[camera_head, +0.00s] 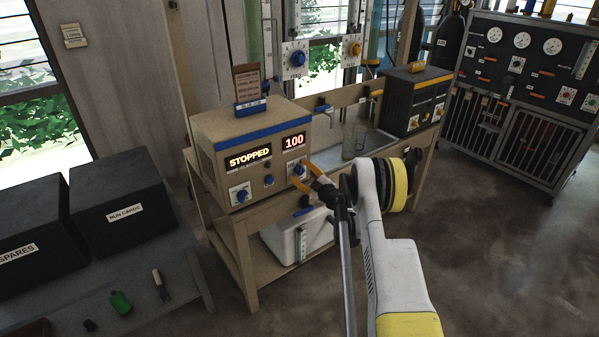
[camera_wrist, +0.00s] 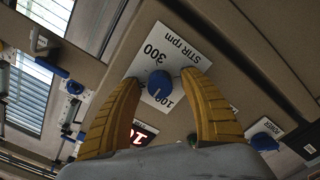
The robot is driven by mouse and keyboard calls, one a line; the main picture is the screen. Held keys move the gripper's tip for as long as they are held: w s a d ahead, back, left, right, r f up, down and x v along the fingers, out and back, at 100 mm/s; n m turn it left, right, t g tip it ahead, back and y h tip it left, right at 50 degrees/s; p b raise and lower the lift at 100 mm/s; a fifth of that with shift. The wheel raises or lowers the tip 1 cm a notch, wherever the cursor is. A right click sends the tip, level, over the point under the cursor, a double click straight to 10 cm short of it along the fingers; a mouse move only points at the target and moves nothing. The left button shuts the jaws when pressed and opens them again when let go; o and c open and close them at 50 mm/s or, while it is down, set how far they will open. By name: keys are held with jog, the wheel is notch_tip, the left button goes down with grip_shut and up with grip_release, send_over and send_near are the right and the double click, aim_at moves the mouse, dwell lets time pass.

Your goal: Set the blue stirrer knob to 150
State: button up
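The stirrer unit (camera_head: 250,140) is a tan box with a blue stripe. Its amber display reads STOPPED and its red display (camera_head: 293,141) reads 100. The blue stirrer knob (camera_head: 298,169) is at the front's lower right. In the wrist view the knob (camera_wrist: 160,84) sits on a white plate marked STIR rpm, with 300 and 100 readable; its white mark points near the 100. My gripper (camera_wrist: 160,78) has its two yellow fingers spread on either side of the knob, with gaps showing. In the head view my gripper (camera_head: 312,174) is right in front of the knob, partly covering its plate.
A blue POWER knob (camera_wrist: 264,141) is on the same panel; it is at lower left in the head view (camera_head: 241,195). A glass beaker (camera_head: 355,141) and a dark unit (camera_head: 412,100) stand to the right. Black boxes (camera_head: 122,202) sit at left. Open floor lies at right.

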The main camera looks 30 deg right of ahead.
jog(key=s, duration=0.7)
jog(key=shift+d, duration=0.25)
